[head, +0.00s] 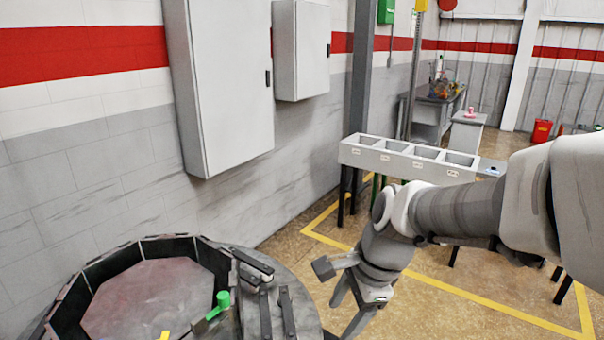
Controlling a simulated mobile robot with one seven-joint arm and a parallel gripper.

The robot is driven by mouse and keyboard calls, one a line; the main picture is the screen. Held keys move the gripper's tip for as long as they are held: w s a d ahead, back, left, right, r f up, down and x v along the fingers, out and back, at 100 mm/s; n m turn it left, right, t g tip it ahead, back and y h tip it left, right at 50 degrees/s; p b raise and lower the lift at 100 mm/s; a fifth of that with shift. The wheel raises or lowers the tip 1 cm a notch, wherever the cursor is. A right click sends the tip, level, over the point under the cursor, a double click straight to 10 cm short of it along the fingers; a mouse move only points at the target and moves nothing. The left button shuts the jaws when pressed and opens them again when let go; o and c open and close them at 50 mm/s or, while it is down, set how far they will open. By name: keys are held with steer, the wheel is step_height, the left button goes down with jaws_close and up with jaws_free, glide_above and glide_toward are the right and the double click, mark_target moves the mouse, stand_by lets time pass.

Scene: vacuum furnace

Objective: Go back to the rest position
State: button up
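My arm reaches in from the right edge, and my gripper (341,318) hangs from its end, pointing down. Its two fingers are spread apart, with nothing seen between them. The furnace stands at the lower left, cut off by the bottom edge. Its dark inner wall surrounds a reddish-grey plate (150,300). A green-handled part (222,301) sits at its right rim.
A long table with a row of open grey bins (400,158) stands behind my arm, inside a yellow floor line (480,301). Grey cabinets (225,80) hang on the left wall. A cluttered bench (432,110) is farther back. Bare floor lies between furnace and bins.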

steer(key=s+d+r+n+t+h, duration=0.2)
steer(key=s+d+r+n, duration=0.5)
steer(key=n, duration=0.8)
steer(key=shift+s+t+h, duration=0.4)
steer(key=shift+s+t, duration=0.5)
steer(key=shift+s, duration=0.85)
